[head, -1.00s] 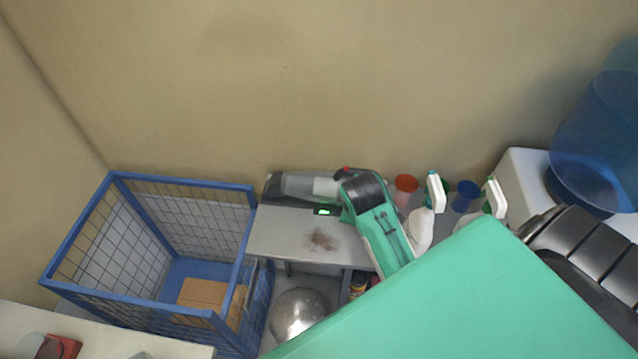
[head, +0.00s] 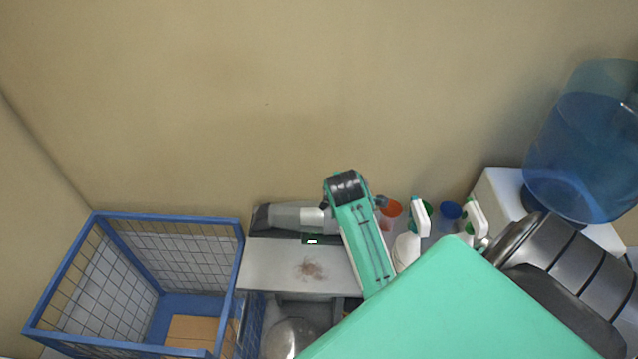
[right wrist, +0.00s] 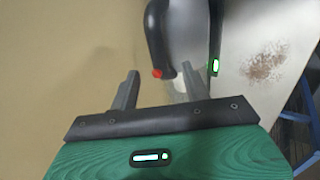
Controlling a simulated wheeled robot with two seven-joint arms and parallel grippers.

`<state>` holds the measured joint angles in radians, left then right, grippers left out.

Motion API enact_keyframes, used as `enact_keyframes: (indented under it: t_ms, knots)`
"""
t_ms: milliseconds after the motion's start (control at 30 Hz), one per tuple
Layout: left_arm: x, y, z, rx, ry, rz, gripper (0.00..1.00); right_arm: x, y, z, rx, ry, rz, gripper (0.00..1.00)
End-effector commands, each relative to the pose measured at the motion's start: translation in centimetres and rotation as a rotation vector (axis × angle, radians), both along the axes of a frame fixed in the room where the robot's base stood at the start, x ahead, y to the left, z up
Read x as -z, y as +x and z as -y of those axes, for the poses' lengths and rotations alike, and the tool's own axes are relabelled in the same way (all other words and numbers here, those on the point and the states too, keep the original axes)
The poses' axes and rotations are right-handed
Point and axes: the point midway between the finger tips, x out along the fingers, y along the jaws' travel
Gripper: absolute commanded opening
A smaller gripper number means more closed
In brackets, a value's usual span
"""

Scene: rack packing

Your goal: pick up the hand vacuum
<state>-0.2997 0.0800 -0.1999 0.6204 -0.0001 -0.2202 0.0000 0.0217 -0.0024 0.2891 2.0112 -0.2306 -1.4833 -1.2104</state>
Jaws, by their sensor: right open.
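The hand vacuum (head: 290,217), with a grey clear body and dark nose, lies on the shelf against the wall in the head view. Its right end is hidden behind my right arm. In the right wrist view, the grey body (right wrist: 185,35), black handle and red button show just beyond the fingertips. My right gripper (right wrist: 160,78) is open and empty, its two fingers apart and pointing toward the handle end. No contact shows. In the head view the right gripper's fingers are hidden behind my arm. My left gripper is not in view.
A dark strip with a lit display (head: 312,239) runs along the vacuum. A brown smudge (head: 310,269) marks the shelf. An orange cup (head: 391,208), white spray bottles (head: 408,247) and a blue cup (head: 450,212) stand to the right. A blue wire crate (head: 170,220) is left.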

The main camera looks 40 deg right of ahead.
Motion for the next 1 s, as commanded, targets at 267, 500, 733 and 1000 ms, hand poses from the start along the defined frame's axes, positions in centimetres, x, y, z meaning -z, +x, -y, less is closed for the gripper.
enact_keyframes:
  t_ms: [267,500,733,1000]
  knots:
    - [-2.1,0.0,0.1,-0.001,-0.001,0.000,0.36,1.6,1.4,0.8,0.002,0.003,-0.002,0.48]
    - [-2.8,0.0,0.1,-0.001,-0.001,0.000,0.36,3.9,2.4,1.7,0.001,0.000,-0.001,0.48]
    - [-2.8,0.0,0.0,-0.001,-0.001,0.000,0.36,4.3,2.5,1.8,0.000,0.000,0.000,0.48]
    - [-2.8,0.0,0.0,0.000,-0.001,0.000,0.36,4.2,2.5,1.7,0.001,0.000,0.000,0.10]
